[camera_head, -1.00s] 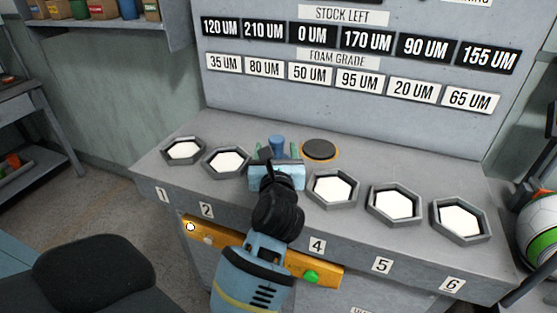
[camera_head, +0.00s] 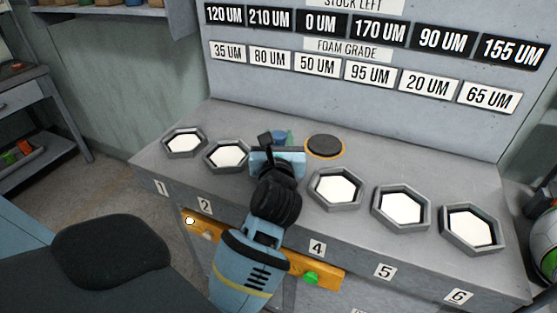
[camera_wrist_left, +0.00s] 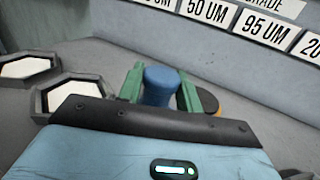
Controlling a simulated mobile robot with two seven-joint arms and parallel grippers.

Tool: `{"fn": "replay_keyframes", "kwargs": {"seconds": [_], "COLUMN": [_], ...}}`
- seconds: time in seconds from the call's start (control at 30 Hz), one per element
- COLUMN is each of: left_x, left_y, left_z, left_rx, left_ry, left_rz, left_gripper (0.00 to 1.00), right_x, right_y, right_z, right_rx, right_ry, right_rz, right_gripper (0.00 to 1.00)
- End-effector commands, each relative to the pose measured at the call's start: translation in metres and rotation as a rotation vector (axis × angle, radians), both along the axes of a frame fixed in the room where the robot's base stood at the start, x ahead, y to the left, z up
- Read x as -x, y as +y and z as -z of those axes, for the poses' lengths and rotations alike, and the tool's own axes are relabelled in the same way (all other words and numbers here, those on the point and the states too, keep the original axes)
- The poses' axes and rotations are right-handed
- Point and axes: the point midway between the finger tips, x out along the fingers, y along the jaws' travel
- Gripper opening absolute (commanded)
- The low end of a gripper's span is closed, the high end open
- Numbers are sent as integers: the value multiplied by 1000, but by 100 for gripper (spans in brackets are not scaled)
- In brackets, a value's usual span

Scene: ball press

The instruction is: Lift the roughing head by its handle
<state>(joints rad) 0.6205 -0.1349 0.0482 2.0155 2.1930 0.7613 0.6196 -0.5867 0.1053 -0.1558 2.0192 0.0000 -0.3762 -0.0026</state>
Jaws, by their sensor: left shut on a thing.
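The roughing head shows as a blue rounded handle (camera_wrist_left: 160,84) in the left wrist view. The green fingers of my left gripper (camera_wrist_left: 159,92) stand on both sides of it and are shut on it. In the head view my left gripper (camera_head: 279,143) reaches over the bench from the front, and a small part of the blue handle (camera_head: 279,136) shows beyond it. My gripper body hides the lower part of the head, so I cannot tell whether it is clear of the bench. My right gripper is not in view.
Hexagonal holders with white inserts line the grey bench (camera_head: 152,163), two on the left (camera_head: 184,143) and three on the right (camera_head: 401,208). A black disc (camera_head: 325,146) in an orange ring lies right of the handle. A labelled panel (camera_head: 340,100) rises behind.

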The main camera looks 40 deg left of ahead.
Motion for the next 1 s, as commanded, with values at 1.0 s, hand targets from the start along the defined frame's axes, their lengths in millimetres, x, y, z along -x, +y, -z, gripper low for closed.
{"fn": "replay_keyframes", "kwargs": {"seconds": [1.0], "left_x": [0], "left_y": [0], "left_z": [-71], "left_rx": [-3], "left_ry": [-15], "left_rz": [0], "left_gripper": [0], "right_x": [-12], "right_y": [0], "right_z": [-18], "right_rx": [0], "right_ry": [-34], "right_rz": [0], "right_gripper": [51]}}
